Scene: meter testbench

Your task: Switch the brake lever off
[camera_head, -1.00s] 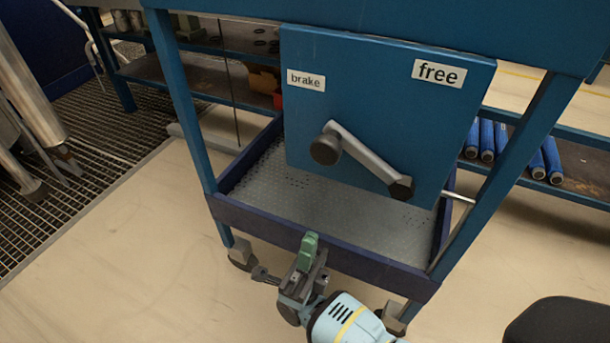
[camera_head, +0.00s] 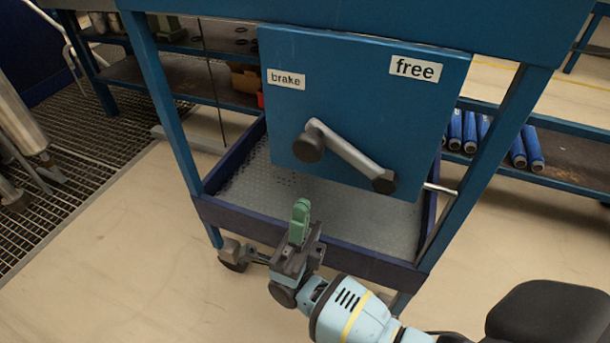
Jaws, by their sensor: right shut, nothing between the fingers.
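The brake lever (camera_head: 346,154) is a grey bar on the front of a blue panel (camera_head: 420,115). It slopes down from a black round knob (camera_head: 308,148) at its left end to a black round piece (camera_head: 383,181) at its lower right end. A "brake" label (camera_head: 286,79) is at the panel's upper left and a "free" label (camera_head: 415,68) at its upper right. My right gripper (camera_head: 300,215), with green fingertips, is shut and empty. It points up, below the knob in the picture, and is apart from the lever. My left gripper is not in view.
The panel hangs in a blue wheeled frame over a tray (camera_head: 255,185) with a raised dark blue rim. Blue frame posts stand left (camera_head: 163,100) and right (camera_head: 500,150) of the panel. Blue cylinders (camera_head: 470,130) lie on a shelf behind.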

